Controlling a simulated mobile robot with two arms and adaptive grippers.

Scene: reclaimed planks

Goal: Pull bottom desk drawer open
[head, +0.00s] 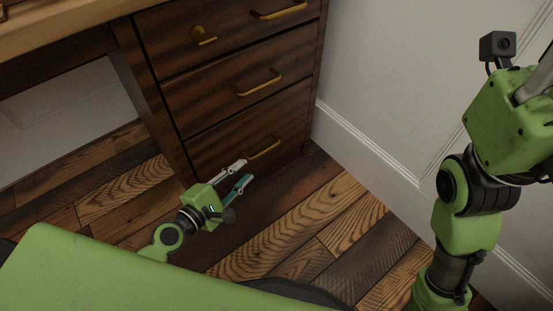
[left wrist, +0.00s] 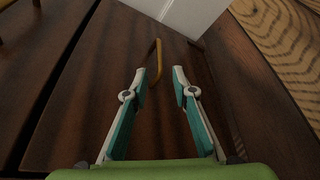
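The dark wooden desk has a column of drawers, and the bottom drawer (head: 225,151) looks shut. Its brass bar handle (head: 264,149) shows just past my left gripper (head: 242,170), which is low in front of the drawer. In the left wrist view the handle (left wrist: 155,62) lies near the left fingertip, on the inner side. My left gripper (left wrist: 159,73) is open, with a clear gap between its fingers and nothing held. I cannot tell whether a finger touches the handle. My right gripper's green body (head: 510,115) is at the right edge, its fingertips cut off.
A white wall (head: 385,90) stands right of the desk. The plank floor (head: 305,225) in front is clear.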

